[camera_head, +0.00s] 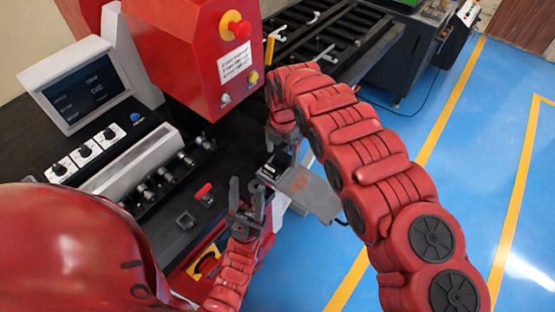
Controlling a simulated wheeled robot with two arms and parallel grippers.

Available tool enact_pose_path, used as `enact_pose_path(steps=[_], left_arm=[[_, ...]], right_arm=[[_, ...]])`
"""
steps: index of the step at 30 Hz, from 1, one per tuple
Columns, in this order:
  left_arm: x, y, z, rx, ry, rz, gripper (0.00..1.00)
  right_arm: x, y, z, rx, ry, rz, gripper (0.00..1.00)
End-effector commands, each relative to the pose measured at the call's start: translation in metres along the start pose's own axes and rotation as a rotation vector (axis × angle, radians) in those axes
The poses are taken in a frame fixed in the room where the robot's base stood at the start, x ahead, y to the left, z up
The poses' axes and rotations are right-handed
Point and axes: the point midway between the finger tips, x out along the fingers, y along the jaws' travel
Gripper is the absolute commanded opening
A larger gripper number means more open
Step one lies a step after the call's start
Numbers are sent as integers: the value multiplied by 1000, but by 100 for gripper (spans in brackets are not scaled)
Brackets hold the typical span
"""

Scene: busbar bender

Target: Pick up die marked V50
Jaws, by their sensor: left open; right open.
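No V50 marking is legible, so I cannot tell which part is that die. A small dark square block (186,220) lies on the black machine bed. A dark block with a pale top (268,171) sits at the edge of a grey plate (308,190), just below my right gripper (283,140). The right gripper points down; its fingertips are small and partly hidden, with no held object visible. My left gripper (246,197) is open and empty, fingers pointing away over the bed's right edge, to the right of the square block.
The red press head (195,50) rises behind the bed. A monitor (85,90), switches (85,150) and a row of cylindrical tools (165,175) are at left. A red-handled part (204,191) lies near the square block. Blue floor (480,150) is clear at right.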

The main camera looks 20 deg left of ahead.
Motion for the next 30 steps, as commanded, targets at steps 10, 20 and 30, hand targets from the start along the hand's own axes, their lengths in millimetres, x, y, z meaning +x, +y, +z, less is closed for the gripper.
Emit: enact_pose_path(steps=[10, 20, 30], left_arm=[[5, 0, -1, 0, 0, 0, 50], [5, 0, -1, 0, 0, 0, 50], [5, 0, -1, 0, 0, 0, 50]], right_arm=[[13, -1, 0, 1, 0, 0, 98], [13, -1, 0, 1, 0, 0, 38], [13, -1, 0, 1, 0, 0, 0]])
